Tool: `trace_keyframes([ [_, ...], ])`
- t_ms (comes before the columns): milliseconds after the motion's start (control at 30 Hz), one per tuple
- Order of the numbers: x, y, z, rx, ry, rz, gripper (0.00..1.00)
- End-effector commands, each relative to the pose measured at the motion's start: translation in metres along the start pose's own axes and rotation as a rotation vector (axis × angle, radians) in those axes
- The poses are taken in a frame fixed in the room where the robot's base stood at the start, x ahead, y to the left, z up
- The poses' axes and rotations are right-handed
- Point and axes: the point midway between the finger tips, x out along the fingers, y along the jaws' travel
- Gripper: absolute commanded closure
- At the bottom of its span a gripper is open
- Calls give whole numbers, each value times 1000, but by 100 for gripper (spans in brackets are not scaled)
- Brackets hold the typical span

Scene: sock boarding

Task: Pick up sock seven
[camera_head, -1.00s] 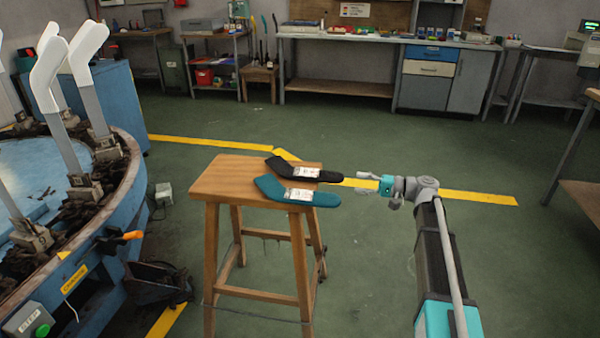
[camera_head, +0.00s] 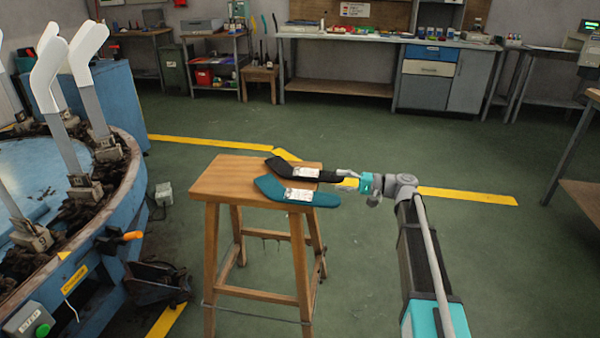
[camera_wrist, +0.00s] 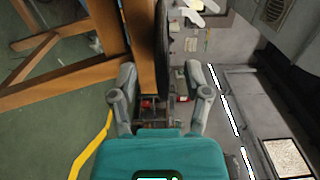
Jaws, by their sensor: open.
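A black sock (camera_head: 281,165) with a white label lies flat at the back right of the wooden stool's top (camera_head: 225,175). Its right end sticks out past the stool's edge. A teal sock (camera_head: 270,187) with a white label lies in front of it. The label print is too small to tell which is sock seven. My gripper (camera_head: 346,181) is open and empty, right at the black sock's overhanging end. In the wrist view, a dark strip, seemingly the black sock (camera_wrist: 161,50), and the stool edge lie between the open fingers (camera_wrist: 160,70).
A blue round machine (camera_head: 118,205) with upright white sock forms (camera_head: 48,72) stands at the left. A workbench (camera_head: 340,38) runs along the back wall. Green floor (camera_head: 400,145) around the stool's right side is clear.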

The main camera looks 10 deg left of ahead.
Motion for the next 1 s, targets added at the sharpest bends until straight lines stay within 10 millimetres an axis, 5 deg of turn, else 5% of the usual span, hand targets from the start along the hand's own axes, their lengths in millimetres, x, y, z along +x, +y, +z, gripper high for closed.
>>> trace_keyframes([
  [333, 37, -2, -1, 0, 0, 0, 38],
  [1000, 40, -2, -2, 0, 2, 0, 42],
])
